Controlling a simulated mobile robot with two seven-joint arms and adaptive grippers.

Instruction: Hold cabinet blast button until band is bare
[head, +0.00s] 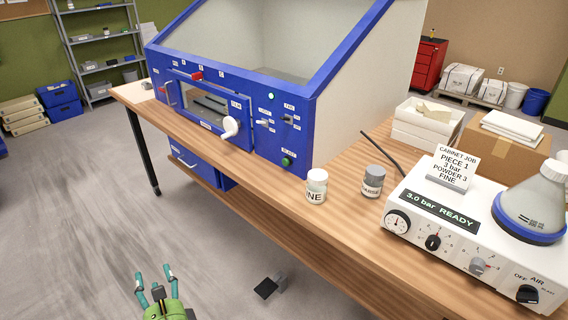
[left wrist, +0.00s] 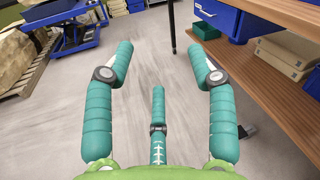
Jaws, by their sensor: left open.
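The blue blasting cabinet (head: 240,85) with its sloped glass top stands on the wooden bench. A window (head: 207,103) in the front shows the dim inside; I cannot make out the band there. My left gripper (head: 156,276) is open and empty over the floor, in front of the bench and well away from the button. Its spread teal fingers fill the left wrist view (left wrist: 160,80). My right gripper is out of view.
On the wooden bench (head: 340,222) stand a white-lidded FINE jar (head: 316,186), a grey-lidded jar (head: 373,181) and a white control unit (head: 470,240) reading 3.0 bar READY. A job card (head: 457,165) reads piece 1, 3 bar, powder 3, fine.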

